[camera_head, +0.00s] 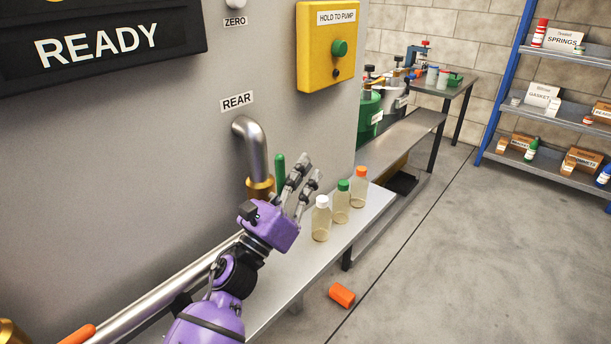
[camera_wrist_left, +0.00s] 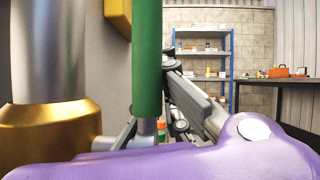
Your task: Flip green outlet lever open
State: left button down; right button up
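The green outlet lever (camera_head: 280,172) stands upright beside the brass collar (camera_head: 260,189) of the bent pipe marked REAR. In the left wrist view the lever (camera_wrist_left: 147,60) is a large green bar close to the camera, with the brass fitting (camera_wrist_left: 45,130) to its left. My left gripper (camera_head: 305,173) is just right of the lever in the head view, its two grey fingers apart and pointing up. Nothing shows between them. In the wrist view the fingers (camera_wrist_left: 195,95) are partly hidden behind the lever; contact cannot be told. My right gripper is not in view.
Sample bottles with white (camera_head: 321,218), green (camera_head: 341,201) and orange (camera_head: 359,187) caps stand on the bench shelf right of the gripper. An orange cylinder (camera_head: 342,295) lies on the floor. A yellow pump box (camera_head: 327,75) is above. An orange handle (camera_head: 78,335) shows lower left.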

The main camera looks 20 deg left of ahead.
pick_arm(q)
jog(key=shift+r, duration=0.15)
dwell(0.3)
jog(key=v, duration=0.8)
jog(key=shift+w+d+r, duration=0.1)
jog(key=shift+d, duration=0.05)
